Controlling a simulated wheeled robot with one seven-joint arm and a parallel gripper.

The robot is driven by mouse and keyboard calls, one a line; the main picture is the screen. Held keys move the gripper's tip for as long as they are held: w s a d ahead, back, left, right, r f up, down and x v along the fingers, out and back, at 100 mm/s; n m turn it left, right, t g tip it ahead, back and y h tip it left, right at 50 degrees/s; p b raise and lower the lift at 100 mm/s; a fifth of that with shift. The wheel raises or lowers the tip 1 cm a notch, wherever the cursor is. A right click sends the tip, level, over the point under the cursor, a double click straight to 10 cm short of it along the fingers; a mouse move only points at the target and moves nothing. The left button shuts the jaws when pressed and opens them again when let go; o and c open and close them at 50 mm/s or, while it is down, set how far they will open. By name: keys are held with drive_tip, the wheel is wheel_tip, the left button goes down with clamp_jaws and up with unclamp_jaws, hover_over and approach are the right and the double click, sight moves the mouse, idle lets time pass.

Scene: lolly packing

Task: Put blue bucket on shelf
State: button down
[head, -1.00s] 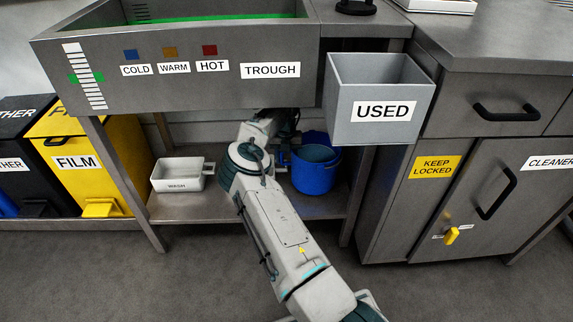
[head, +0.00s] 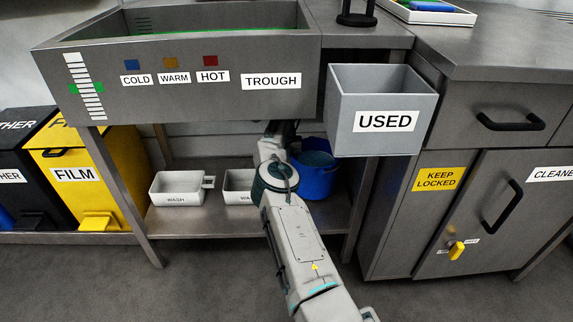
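The blue bucket (head: 318,180) stands on the low shelf (head: 210,224) under the trough, behind and to the right of my arm. Its inside looks blue-grey, and its left side is partly hidden by my arm. My arm reaches in under the trough. My gripper is hidden behind the arm and the trough's front, so I cannot see its fingers or whether it touches the bucket.
Two white wash trays (head: 178,190) and (head: 238,186) sit on the low shelf left of my arm. A grey USED bin (head: 380,88) hangs above the bucket. A locked cabinet (head: 420,225) stands right, yellow FILM bin (head: 85,160) left. The floor in front is clear.

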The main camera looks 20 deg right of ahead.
drive_tip(key=shift+w+d+r, duration=0.1)
drive_tip(key=shift+d+r, duration=0.05)
drive_tip(key=shift+r, duration=0.1)
wheel_tip(320, 180, down, 4)
drive_tip(key=b, duration=0.3)
drive_tip(key=shift+r, duration=0.2)
drive_tip(key=c, duration=0.7)
unclamp_jaws()
drive_tip(key=shift+f, duration=0.15)
drive_tip(key=r+p, duration=0.6)
drive_tip(key=r, duration=0.1)
drive_tip(key=shift+a+r, duration=0.2)
drive_tip(key=shift+r, duration=0.1)
